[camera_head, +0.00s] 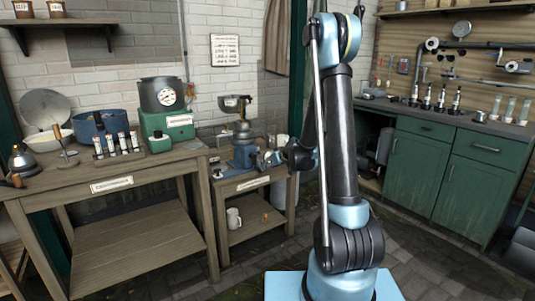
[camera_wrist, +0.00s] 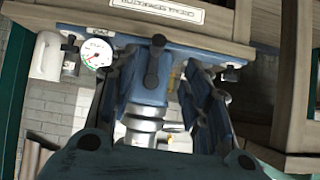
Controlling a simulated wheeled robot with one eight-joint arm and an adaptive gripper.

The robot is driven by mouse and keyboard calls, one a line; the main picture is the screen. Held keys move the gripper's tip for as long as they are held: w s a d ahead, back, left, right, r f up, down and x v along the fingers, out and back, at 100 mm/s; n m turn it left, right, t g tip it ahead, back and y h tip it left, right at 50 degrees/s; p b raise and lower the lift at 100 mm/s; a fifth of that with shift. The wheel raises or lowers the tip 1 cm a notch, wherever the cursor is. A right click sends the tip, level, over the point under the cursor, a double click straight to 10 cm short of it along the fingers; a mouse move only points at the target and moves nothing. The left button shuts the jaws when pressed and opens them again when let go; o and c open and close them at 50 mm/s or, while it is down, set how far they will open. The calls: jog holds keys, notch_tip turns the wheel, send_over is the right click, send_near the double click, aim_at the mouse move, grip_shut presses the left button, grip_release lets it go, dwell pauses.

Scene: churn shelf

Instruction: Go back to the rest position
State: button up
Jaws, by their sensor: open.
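My gripper (camera_head: 268,159) is at the left end of my arm, just right of a blue machine (camera_head: 243,153) with a metal bowl on top, on the small wooden side table (camera_head: 243,183). My arm stands upright in the middle of the head view and folds over to the left. In the wrist view the scene appears upside down. My gripper (camera_wrist: 162,82) is open there, with the blue machine (camera_wrist: 150,85) and its metal neck showing between and beyond the fingers. I cannot tell whether a finger touches it.
The larger bench (camera_head: 110,185) at left carries a green machine with a dial (camera_head: 160,95), a blue pot and several small bottles. Green cabinets (camera_head: 450,170) with bottles line the right. Paved floor is open between.

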jog(key=s+d+r+m+g+h, duration=0.1)
jog(key=s+d+r, duration=0.2)
jog(key=s, duration=0.4)
jog(key=s+d+r+m+g+h, duration=0.1)
jog(key=s+d+r, duration=0.15)
jog(key=s, duration=0.55)
jog(key=s+d+r+g+h, duration=0.1)
jog(key=s+d+r, duration=0.1)
jog(key=s+d, duration=0.35)
jog(key=s+d+f+m+g+h, duration=0.1)
jog(key=s+d+f+m+g, duration=0.1)
jog(key=s, duration=1.1)
jog(key=s+d+f+m+g+h, duration=0.1)
jog(key=s+d, duration=0.4)
jog(key=s, duration=0.7)
jog(key=shift+s+d+f+m+g+h, duration=0.15)
jog(key=shift+s+f+m+g+h, duration=0.25)
jog(key=shift+f+m+h, duration=0.15)
jog(key=shift+w+f, duration=0.25)
jog(key=shift+w, duration=0.25)
